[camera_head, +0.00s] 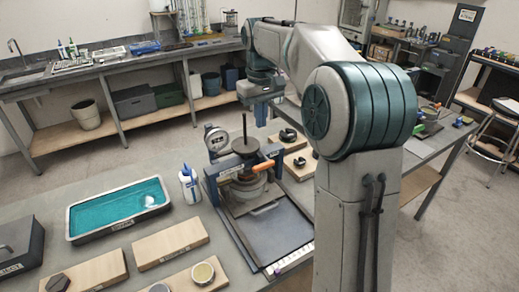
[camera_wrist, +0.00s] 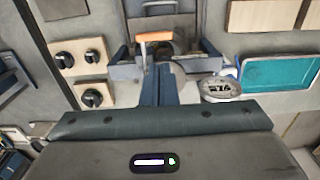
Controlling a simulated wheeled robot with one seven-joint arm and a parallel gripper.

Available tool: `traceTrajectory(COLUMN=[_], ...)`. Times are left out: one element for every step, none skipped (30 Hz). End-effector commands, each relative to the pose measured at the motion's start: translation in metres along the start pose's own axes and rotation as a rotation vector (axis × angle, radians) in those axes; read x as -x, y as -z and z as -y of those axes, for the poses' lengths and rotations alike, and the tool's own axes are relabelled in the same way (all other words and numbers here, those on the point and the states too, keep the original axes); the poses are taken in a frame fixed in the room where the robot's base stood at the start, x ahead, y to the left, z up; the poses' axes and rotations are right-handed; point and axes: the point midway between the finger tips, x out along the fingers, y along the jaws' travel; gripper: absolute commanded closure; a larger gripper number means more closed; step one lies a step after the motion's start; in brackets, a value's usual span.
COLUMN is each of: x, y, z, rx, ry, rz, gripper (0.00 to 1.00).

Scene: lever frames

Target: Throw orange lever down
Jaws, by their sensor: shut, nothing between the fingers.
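The orange lever (camera_head: 257,167) sticks out roughly sideways across the front of a blue-framed press (camera_head: 210,192) on the table. In the wrist view the orange lever (camera_wrist: 156,37) has its grip lying crosswise, with a thin grey shank running from its left end toward my fingers. My gripper (camera_head: 261,121) hangs fingers-down above and slightly behind the press, apart from the lever in the head view. In the wrist view my gripper (camera_wrist: 160,68) is shut and empty, its fingertips overlapping the press just below the orange grip. I cannot tell whether they touch the shank.
A dial gauge (camera_head: 216,138) and upright rod stand on the press. A white bottle (camera_head: 189,184) and a teal-lined tray (camera_head: 118,213) are to its left. Wooden boards (camera_head: 170,243) lie in front. Boards with black knobs (camera_head: 288,136) lie behind right.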

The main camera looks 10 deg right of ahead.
Motion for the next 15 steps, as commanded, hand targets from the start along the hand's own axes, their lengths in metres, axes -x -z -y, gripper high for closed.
traceTrajectory(x=[0.0021,0.0021,0.0019,0.0019,0.0018,0.0017,0.0016,0.0016,0.0016,0.0017,0.0017,0.0013,0.0006,-0.0005,-0.0028], y=[0.0030,0.0039,0.0046,0.0048,0.0048,0.0047,0.0046,0.0046,0.0045,0.0045,0.0045,0.0044,0.0044,0.0043,0.0042], z=[-0.0018,-0.0024,-0.0028,-0.0029,-0.0029,-0.0028,-0.0028,-0.0027,-0.0027,-0.0027,-0.0027,-0.0026,-0.0026,-0.0027,-0.0027], rx=[0.002,0.003,0.004,0.005,0.005,0.005,0.005,0.005,0.005,0.005,0.004,0.004,0.004,0.004,0.004], ry=[0.003,0.004,0.005,0.005,0.005,0.005,0.005,0.005,0.005,0.005,0.005,0.005,0.005,0.005,0.005], rz=[0.001,0.002,0.003,0.003,0.003,0.003,0.003,0.003,0.003,0.002,0.002,0.002,0.003,0.003,0.004], gripper=[1.00,1.00,1.00,1.00,1.00,1.00,1.00,1.00,1.00,1.00,1.00,1.00,1.00,1.00,1.00])
